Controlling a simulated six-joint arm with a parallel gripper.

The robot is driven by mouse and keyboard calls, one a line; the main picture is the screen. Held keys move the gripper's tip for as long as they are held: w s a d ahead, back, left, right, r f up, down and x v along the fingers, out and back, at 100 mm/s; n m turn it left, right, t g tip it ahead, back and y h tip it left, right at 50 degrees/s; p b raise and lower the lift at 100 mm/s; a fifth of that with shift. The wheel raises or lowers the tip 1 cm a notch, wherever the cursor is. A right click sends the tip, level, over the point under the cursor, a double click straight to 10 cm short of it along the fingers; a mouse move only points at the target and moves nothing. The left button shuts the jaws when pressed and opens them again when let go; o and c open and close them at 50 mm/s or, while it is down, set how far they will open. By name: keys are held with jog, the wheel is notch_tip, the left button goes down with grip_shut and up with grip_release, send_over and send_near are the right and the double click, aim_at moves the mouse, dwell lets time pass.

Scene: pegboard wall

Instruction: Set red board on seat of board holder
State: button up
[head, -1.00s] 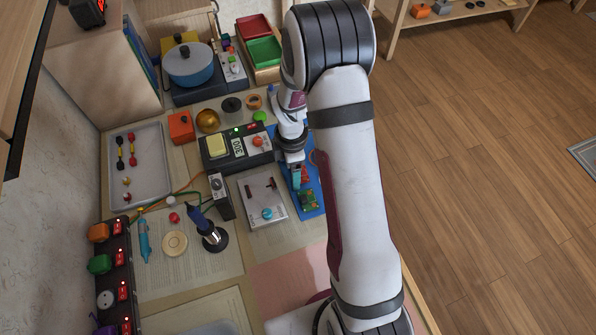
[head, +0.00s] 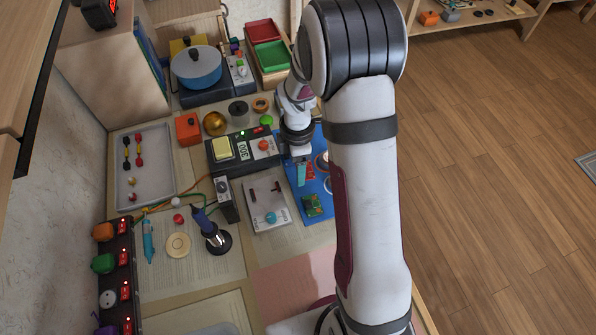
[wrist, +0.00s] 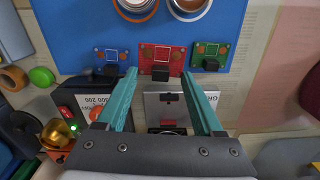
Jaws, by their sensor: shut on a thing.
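The red board (wrist: 163,59) is small and flat with a black block on its near edge. It sits between the teal fingertips of my gripper (wrist: 159,73), which is shut on it. It looks a little larger than its neighbours; I cannot tell clearly whether it is off the mat. In the head view the red board (head: 309,171) shows beside my gripper (head: 301,172), partly hidden by it. The plate that looks like the board holder (head: 263,205) lies left of the blue mat, with dark clips and a blue knob; my gripper partly covers it in the wrist view (wrist: 196,101).
The blue mat (head: 318,213) also bears a green board (head: 313,205), a blue board (wrist: 112,54) and two ringed round things (wrist: 135,8). A black instrument box (head: 223,163) stands close to the fingers. A soldering iron in a stand (head: 215,238) is left of the plate.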

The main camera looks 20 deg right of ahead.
jog(key=s+d+r, duration=0.7)
jog(key=d, duration=0.2)
jog(key=shift+n, duration=0.3)
jog(key=w+a, duration=0.1)
jog(key=a, duration=0.1)
jog(key=w+a+f, duration=0.1)
jog(key=a, duration=0.2)
jog(key=w+a, duration=0.2)
jog(key=a, duration=0.1)
jog(key=shift+a+f, duration=0.2)
send_over(258, 195)
jog(key=shift+d+f+n, duration=0.1)
jog(key=shift+f+n, duration=0.2)
jog(key=shift+f, duration=0.6)
jog(key=shift+a+f, duration=0.2)
jog(key=shift+f, duration=2.2)
jog(key=shift+f, duration=0.5)
